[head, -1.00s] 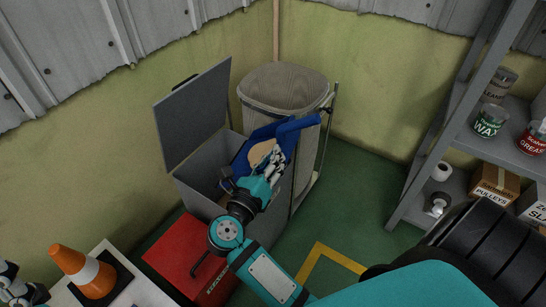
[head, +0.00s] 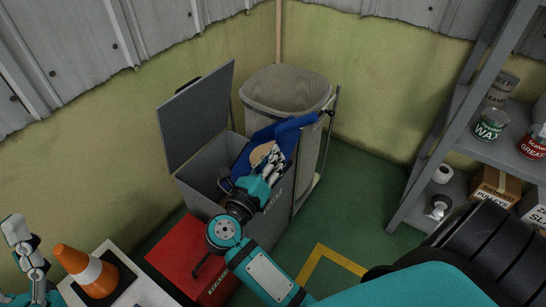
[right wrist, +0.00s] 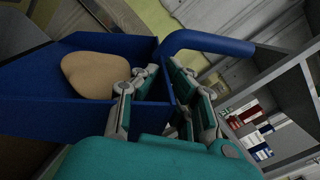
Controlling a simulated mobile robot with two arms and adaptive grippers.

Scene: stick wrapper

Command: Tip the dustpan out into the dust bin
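My right gripper (head: 270,170) is closed around the wall of the blue dustpan (head: 262,136), near its handle. In the right wrist view the dustpan (right wrist: 40,112) shows with a finger on either side of its wall. A tan, rounded lump (head: 262,153) lies in the pan; the right wrist view shows it too (right wrist: 92,76). The pan is tilted above the right part of the grey dust bin (head: 200,204), whose lid (head: 198,115) stands open. Part of the bin's opening is hidden by the pan and gripper. My left gripper (head: 22,238) is empty at the left edge.
A tall ribbed beige bin (head: 285,90) stands right behind the dust bin. A red box (head: 180,262) is in front of it. A traffic cone (head: 84,268) stands on a white surface at lower left. A grey shelf (head: 460,165) with cans is at right; green floor lies between.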

